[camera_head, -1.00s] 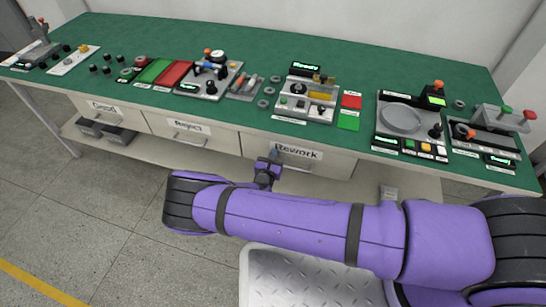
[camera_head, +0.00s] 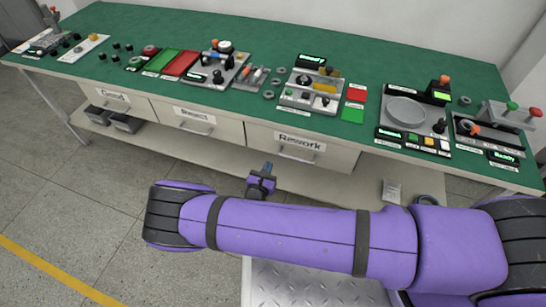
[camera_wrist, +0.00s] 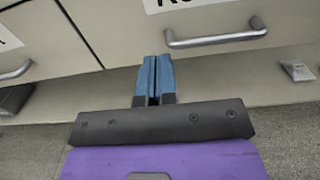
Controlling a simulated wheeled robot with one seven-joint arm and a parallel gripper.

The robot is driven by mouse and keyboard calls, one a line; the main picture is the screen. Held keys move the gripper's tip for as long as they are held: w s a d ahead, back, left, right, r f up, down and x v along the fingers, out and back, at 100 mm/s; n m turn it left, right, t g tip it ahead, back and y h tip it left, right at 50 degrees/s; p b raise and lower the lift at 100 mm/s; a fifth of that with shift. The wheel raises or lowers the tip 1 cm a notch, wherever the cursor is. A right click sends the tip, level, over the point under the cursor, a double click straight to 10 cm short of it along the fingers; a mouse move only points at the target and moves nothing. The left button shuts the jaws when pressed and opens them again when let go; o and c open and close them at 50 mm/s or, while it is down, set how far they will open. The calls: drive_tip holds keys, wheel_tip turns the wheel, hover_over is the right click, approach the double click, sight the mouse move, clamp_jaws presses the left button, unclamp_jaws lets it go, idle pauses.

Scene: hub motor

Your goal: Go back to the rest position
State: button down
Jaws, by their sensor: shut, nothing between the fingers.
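My gripper (camera_head: 267,168) shows in the head view in front of the bench, below the Rework drawer, with my purple arm stretched across the lower part of the picture. In the wrist view its two blue fingers (camera_wrist: 154,75) lie together, shut and empty. They point toward the drawer fronts and appear apart from them. The Rework drawer (camera_head: 335,158) is closed, and its metal handle (camera_wrist: 216,40) is to the upper right of the fingers in the wrist view.
The green bench top (camera_head: 300,38) carries several stations and coloured pads. The Reject drawer (camera_head: 215,128) and Good drawer (camera_head: 125,103) are closed. Grey bins (camera_head: 125,123) stand on the lower shelf at the left. The floor (camera_head: 100,195) at left is clear.

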drive_tip(key=shift+v, duration=1.45)
drive_tip(key=w+d+r+m+g+h, duration=0.3)
drive_tip(key=r+m+g, duration=0.25)
drive_tip(key=r, duration=0.45)
drive_tip(key=w+d+r+m+g+h, duration=0.2)
drive_tip(key=d+r+m+g+h, duration=0.15)
drive_tip(key=r+m, duration=0.55)
drive_tip(key=s+d+r+m+g+y, duration=0.1)
drive_tip(key=d+r+m+g+y, duration=0.1)
drive_tip(key=d+r, duration=0.35)
drive_tip(key=s+d+r+m+g+y, duration=0.1)
drive_tip(key=d+r+m+g, duration=0.15)
drive_tip(key=r, duration=0.65)
drive_tip(key=s+d+r+m+g+y, duration=0.15)
drive_tip(key=d+r, duration=0.25)
drive_tip(key=r, duration=0.4)
drive_tip(key=s+d+r+m+y, duration=0.55)
drive_tip(key=s+d+r, duration=0.4)
drive_tip(key=r, duration=0.35)
drive_tip(key=s+d+r+m+t+y, duration=0.1)
drive_tip(key=s+r+m, duration=0.2)
drive_tip(key=s, duration=0.4)
drive_tip(key=s+d+r+m+t+y, duration=0.2)
drive_tip(key=s+r, duration=0.2)
drive_tip(key=s, duration=0.3)
drive_tip(key=shift+s+d+r+m, duration=0.2)
drive_tip(key=shift+d+m, duration=0.05)
drive_tip(key=shift+m, duration=0.15)
